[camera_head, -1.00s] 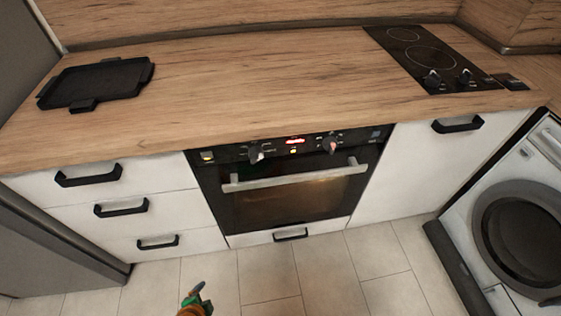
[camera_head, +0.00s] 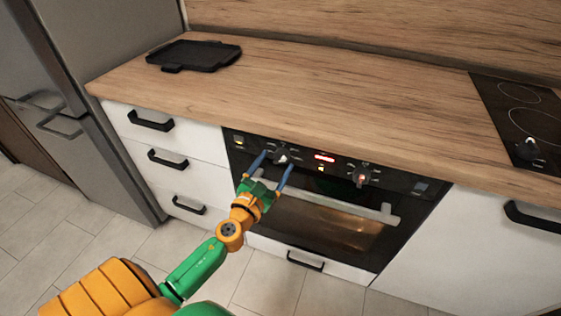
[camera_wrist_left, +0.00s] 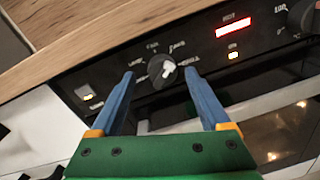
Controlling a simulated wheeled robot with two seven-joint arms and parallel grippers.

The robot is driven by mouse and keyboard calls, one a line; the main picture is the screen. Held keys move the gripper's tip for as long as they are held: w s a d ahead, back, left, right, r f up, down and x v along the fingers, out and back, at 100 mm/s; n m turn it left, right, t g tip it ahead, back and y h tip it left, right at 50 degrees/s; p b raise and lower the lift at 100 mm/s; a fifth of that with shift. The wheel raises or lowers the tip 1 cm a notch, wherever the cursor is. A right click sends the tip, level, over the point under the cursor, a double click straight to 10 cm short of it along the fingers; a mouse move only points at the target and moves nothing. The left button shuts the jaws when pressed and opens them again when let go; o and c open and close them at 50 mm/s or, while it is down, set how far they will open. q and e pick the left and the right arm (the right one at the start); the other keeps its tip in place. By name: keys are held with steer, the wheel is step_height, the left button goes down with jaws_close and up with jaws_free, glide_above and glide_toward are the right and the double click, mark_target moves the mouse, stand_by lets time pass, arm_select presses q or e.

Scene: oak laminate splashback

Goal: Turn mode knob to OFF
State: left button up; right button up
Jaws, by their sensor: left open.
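The oven's left knob (camera_head: 282,157) is dark with a pale pointer mark. It also shows in the left wrist view (camera_wrist_left: 160,77), ringed by small word labels too blurred to read surely; this looks like the mode knob. My left gripper (camera_head: 275,164) is open, its blue fingers reaching toward the panel on either side of this knob. In the left wrist view the fingertips (camera_wrist_left: 159,75) appear left and right of it, with gaps visible. I cannot tell the exact pointer setting. My right gripper is not in view.
The right knob (camera_head: 361,175), with number labels, sits beyond the lit red display (camera_head: 324,158). The oven handle (camera_head: 385,214) sticks out below the panel. The wooden worktop (camera_head: 330,95) overhangs above, with a black tray (camera_head: 195,54) on it.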

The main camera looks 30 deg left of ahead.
arm_select(q)
steer(key=shift+w, duration=0.8)
jaws_close()
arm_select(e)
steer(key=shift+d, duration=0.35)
